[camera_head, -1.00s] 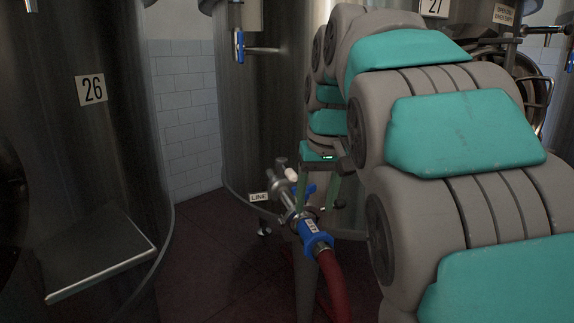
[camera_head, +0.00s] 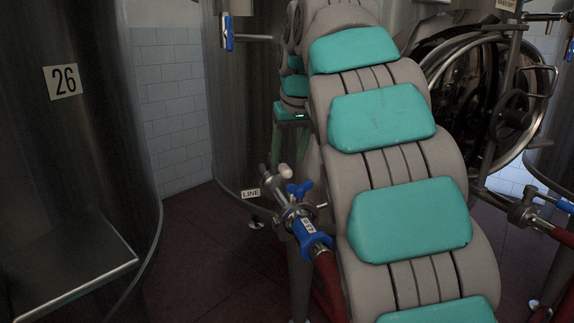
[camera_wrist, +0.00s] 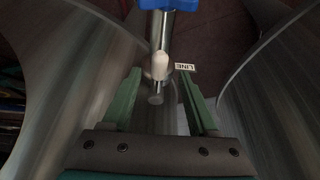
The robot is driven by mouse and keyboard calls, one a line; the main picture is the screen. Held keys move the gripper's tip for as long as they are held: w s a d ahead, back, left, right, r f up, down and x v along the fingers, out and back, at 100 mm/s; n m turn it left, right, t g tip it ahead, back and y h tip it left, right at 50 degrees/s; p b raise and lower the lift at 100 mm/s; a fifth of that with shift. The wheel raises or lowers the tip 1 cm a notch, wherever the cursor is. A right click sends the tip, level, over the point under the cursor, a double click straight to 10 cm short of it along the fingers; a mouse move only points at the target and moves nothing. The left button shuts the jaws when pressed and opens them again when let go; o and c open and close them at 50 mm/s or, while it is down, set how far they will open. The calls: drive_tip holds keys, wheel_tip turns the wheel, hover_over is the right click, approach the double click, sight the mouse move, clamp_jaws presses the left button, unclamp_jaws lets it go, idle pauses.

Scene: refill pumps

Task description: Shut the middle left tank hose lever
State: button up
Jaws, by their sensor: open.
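The middle tank (camera_head: 245,120) carries a LINE label (camera_head: 250,194) and a low metal outlet pipe. A blue lever (camera_head: 300,189) sits on this outlet, beside a white-tipped stub (camera_head: 285,170). A blue coupling (camera_head: 308,238) joins the outlet to a red hose (camera_head: 328,275). My gripper (camera_head: 289,142) is open and points down, above the outlet and apart from the lever. In the wrist view, the open green fingers (camera_wrist: 160,95) have the white-tipped stub (camera_wrist: 160,66) appearing between them. A blue part shows at the top edge there; I cannot tell whether it is lever or coupling.
Tank 26 (camera_head: 95,150) with a sloping metal plate (camera_head: 75,270) stands at the left. My arm covers the middle of the head view. Another outlet with a valve (camera_head: 525,208) and a round hatch (camera_head: 480,100) are at the right. Dark red floor is clear between the tanks.

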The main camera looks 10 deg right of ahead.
sight(287, 167)
drive_tip(key=shift+x, duration=1.9)
clamp_jaws()
